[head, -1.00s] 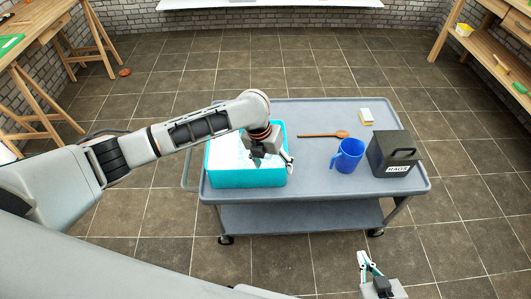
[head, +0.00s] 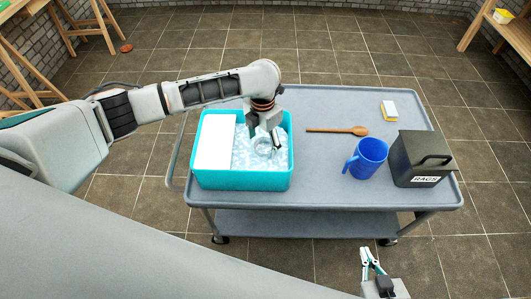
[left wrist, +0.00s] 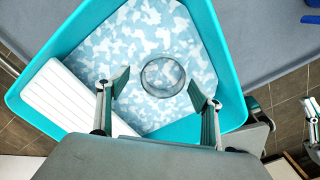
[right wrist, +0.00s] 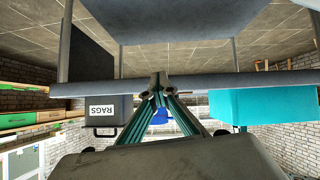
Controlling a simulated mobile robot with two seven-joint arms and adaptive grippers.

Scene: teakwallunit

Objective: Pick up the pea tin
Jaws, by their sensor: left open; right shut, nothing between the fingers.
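I cannot make out a pea tin in any view. My left gripper (head: 264,139) points down into the turquoise bin (head: 243,181), over its blue-and-white mottled inside. A round, see-through thing (left wrist: 163,75) lies on this inside, between the open fingers of my left gripper (left wrist: 158,85) as the left wrist view shows it. It also shows by the fingertips in the head view (head: 262,149). I cannot tell whether the fingers touch it. My right gripper (head: 369,262) is shut and empty in front of the cart; its fingertips (right wrist: 158,87) meet in the right wrist view.
A white slab (head: 214,143) fills the bin's left part. The grey cart (head: 320,190) also bears a wooden spoon (head: 337,130), a blue jug (head: 367,159), a dark RAGS box (head: 420,158) and a yellow-white sponge (head: 389,110). Bare cart top lies between bin and jug.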

